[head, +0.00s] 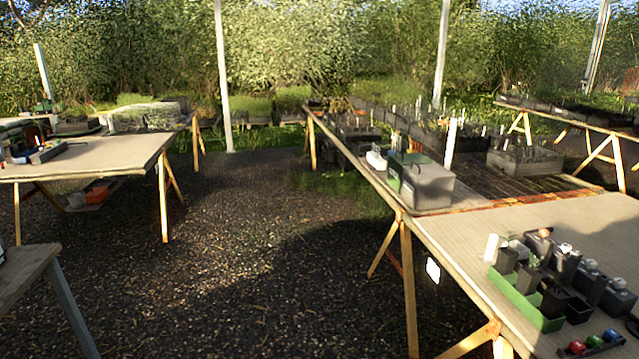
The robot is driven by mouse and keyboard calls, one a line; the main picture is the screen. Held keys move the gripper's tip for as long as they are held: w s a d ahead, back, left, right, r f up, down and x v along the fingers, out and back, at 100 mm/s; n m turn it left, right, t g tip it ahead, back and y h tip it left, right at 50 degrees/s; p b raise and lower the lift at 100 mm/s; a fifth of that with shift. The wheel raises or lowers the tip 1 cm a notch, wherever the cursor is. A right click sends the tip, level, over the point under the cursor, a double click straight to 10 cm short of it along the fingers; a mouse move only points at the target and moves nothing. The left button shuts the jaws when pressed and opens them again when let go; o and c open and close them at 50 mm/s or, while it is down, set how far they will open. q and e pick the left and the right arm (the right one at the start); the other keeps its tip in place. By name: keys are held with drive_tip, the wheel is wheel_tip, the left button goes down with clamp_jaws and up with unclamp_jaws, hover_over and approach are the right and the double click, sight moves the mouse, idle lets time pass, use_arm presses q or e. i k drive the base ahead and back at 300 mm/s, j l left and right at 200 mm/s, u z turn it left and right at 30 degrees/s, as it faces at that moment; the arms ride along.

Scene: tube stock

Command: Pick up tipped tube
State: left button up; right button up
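I cannot make out for certain a tube lying on its side. Small round red (577,347), green (594,342) and blue (611,336) caps or ends show at the front of the right table (560,215); whether they belong to tubes is too small to tell. A white upright cylinder (491,247) stands at the left end of the group of pots there. Neither of my grippers is in view.
A green tray (525,302) with dark pots (565,265) stands on the right table. A grey-green box (427,183) is farther back. Another table (95,160) stands at the left, and a bench corner (25,275) at lower left. Open gravel (225,270) lies between them.

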sight(369, 146)
drive_tip(key=i, duration=2.55)
drive_tip(key=i+z, duration=0.25)
drive_tip(key=i, duration=0.3)
drive_tip(key=i+j+z, duration=0.25)
drive_tip(key=i, duration=0.3)
drive_tip(key=i+j+z, duration=0.1)
drive_tip(key=i+z, duration=0.15)
drive_tip(key=i, duration=0.3)
drive_tip(key=i+j+z, duration=0.15)
drive_tip(key=i+j, duration=0.7)
drive_tip(key=j, duration=0.15)
